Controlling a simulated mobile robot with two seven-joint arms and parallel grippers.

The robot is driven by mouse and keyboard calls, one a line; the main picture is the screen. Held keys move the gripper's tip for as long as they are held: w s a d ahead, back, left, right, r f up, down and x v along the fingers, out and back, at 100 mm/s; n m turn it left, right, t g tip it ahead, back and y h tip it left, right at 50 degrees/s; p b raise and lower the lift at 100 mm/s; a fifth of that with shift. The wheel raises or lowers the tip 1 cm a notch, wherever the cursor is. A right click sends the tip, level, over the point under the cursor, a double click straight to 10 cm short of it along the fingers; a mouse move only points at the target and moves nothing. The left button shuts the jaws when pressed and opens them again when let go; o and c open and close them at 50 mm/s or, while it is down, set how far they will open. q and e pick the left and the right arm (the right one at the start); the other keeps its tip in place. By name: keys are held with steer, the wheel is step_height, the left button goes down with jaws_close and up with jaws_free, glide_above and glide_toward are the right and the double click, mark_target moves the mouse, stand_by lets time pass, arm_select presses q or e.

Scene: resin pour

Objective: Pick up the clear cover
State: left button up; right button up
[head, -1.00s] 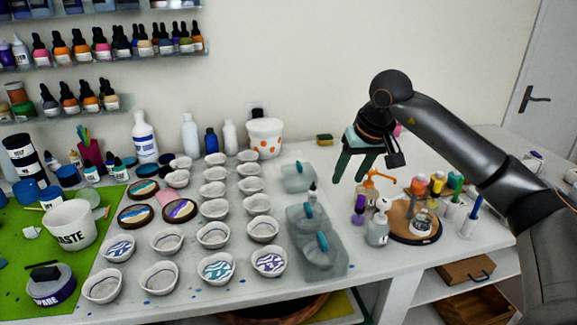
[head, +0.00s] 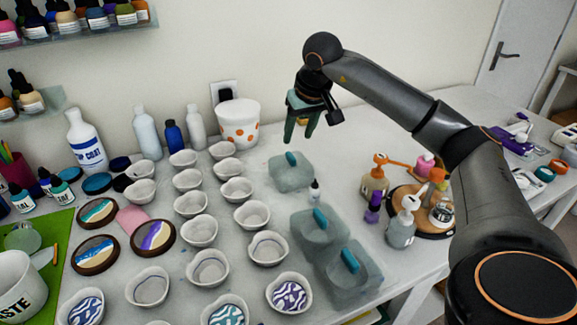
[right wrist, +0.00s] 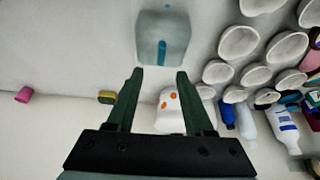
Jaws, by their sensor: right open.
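Three clear, greyish covers with teal handles stand in a row on the table: a back cover (head: 287,180), a middle cover (head: 308,235) and a front cover (head: 340,285). My right gripper (head: 299,139) points down, open and empty, above and just behind the back cover. In the right wrist view, one clear cover (right wrist: 150,32) lies beyond the fingertips of my right gripper (right wrist: 160,74), its teal handle roughly centred between them. The fingers do not touch it. My left gripper is not in view.
Several white cups (head: 235,189) stand in rows left of the covers. A white pot with orange dots (head: 238,126) is behind them. A small dropper bottle (head: 314,191) stands between the back and middle covers. Pump bottles (head: 401,230) and a round wooden board are at right.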

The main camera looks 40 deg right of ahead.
mark_target(291, 155)
steer(key=x, duration=0.8)
steer(key=shift+a+f, duration=0.1)
steer(key=shift+f, duration=0.05)
jaws_close()
stand_by(1.2)
